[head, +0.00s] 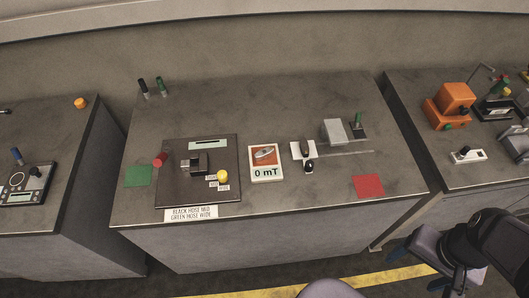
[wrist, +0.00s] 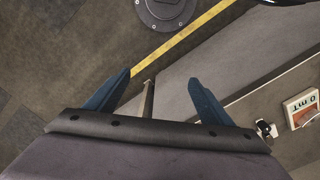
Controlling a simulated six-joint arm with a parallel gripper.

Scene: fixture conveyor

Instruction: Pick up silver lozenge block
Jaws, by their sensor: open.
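The silver lozenge block (head: 265,153) lies on the orange upper face of a small white-framed meter (head: 266,173) reading "0 mT", on the middle table. In the wrist view the meter (wrist: 299,101) is at the right edge, with part of the block (wrist: 304,117) showing. My gripper (head: 420,269) is at the lower right of the head view, in front of the table and well away from the block. In the wrist view my gripper (wrist: 160,77) has its two blue fingers spread, with no object held between them.
Left of the meter is a dark panel (head: 171,188) with a yellow knob (head: 223,176). Right of it are a white switch base (head: 297,153) and a grey box (head: 334,131). A green square (head: 138,176) and a red square (head: 368,185) flank them.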

